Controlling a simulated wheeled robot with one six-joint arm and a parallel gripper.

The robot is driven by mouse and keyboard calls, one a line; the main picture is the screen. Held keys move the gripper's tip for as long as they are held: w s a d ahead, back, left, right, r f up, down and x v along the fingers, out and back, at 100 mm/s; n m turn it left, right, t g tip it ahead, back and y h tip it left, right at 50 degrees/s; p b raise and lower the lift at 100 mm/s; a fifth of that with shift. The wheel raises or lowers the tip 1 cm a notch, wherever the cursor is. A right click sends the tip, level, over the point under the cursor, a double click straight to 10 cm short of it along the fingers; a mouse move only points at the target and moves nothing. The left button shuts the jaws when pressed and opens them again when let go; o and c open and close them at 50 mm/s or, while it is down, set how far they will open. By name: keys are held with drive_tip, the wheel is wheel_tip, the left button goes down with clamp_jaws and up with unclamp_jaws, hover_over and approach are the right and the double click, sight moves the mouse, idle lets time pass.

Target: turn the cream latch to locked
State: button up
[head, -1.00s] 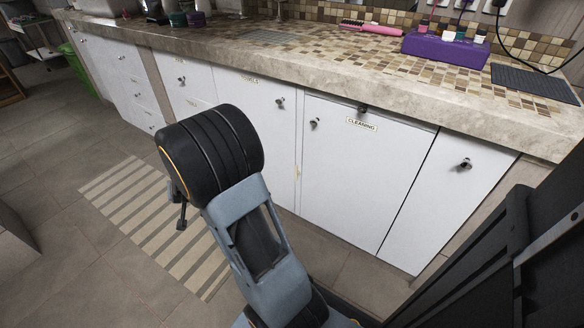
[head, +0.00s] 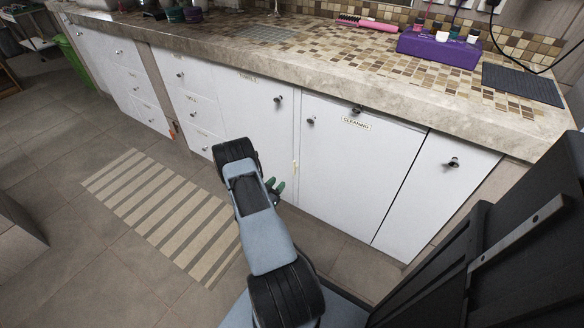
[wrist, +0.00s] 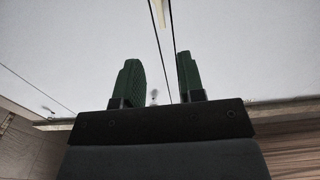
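The cream latch (head: 294,167) is a small pale piece at the seam between two white cabinet doors. It also shows at the top of the wrist view (wrist: 161,13), slightly blurred, beside the dark door gap. Its exact setting is too small to tell. My gripper (head: 275,186) has green fingertips and is close to the doors, just left of and a little below the latch in the head view. In the wrist view my gripper (wrist: 160,78) is open, with an empty gap between its fingers. The fingers do not appear to touch the latch.
The door labelled CLEANING (head: 355,175) is right of the seam, with dark knobs on the doors. The stone counter edge (head: 330,85) overhangs above. A striped mat (head: 165,210) lies on the tiled floor to the left.

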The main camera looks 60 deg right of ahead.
sight(294, 166)
drive_tip(key=d+b, duration=0.2)
drive_tip(key=d, duration=0.9)
drive_tip(key=shift+d, duration=0.2)
drive_tip(key=shift+c, duration=0.4)
clamp_jaws()
